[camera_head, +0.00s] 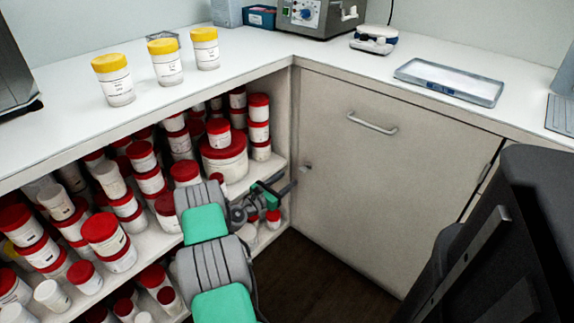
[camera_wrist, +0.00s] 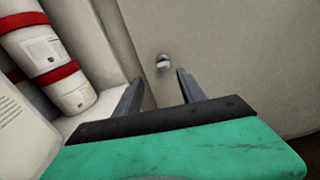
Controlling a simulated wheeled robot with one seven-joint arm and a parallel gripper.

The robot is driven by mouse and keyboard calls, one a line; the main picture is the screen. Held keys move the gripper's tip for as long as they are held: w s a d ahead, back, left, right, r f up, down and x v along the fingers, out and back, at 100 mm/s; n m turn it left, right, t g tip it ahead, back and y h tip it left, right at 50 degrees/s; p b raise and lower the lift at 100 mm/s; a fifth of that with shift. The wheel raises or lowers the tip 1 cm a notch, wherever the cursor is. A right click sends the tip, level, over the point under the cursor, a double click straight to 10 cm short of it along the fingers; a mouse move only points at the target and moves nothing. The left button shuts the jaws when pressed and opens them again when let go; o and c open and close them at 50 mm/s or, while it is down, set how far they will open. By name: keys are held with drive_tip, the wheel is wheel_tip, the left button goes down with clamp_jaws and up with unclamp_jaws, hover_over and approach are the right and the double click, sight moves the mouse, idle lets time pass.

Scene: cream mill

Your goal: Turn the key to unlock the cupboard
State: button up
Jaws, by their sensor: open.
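The cupboard door (camera_head: 382,185) is a closed cream panel with a bar handle (camera_head: 371,123) near its top. A small key in its lock (camera_head: 307,167) sits at the door's left edge. In the wrist view the key (camera_wrist: 162,62) is a small pale piece on the door, ahead of my gripper and between the lines of its fingers. My gripper (camera_head: 289,187) is to the left of the key and a little lower in the head view, apart from it. Its two fingers (camera_wrist: 158,90) are spread with nothing between them.
Open shelves on the left hold many red-lidded jars (camera_head: 224,157), close to my arm; some also show in the wrist view (camera_wrist: 48,57). Yellow-lidded jars (camera_head: 165,61) and a tray (camera_head: 449,81) stand on the worktop. The floor before the door is clear.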

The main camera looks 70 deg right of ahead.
sight(301, 171)
drive_tip(key=shift+n+g, duration=0.3)
drive_tip(key=shift+n, duration=0.1)
drive_tip(key=b+x, duration=0.1)
drive_tip(key=x, duration=0.3)
drive_tip(key=b+x, duration=0.1)
drive_tip(key=x, duration=0.2)
drive_tip(key=shift+s+d+f, duration=0.2)
drive_tip(key=shift+s, duration=0.2)
drive_tip(key=shift+d+r, duration=0.1)
drive_tip(key=shift+d, duration=0.2)
clamp_jaws()
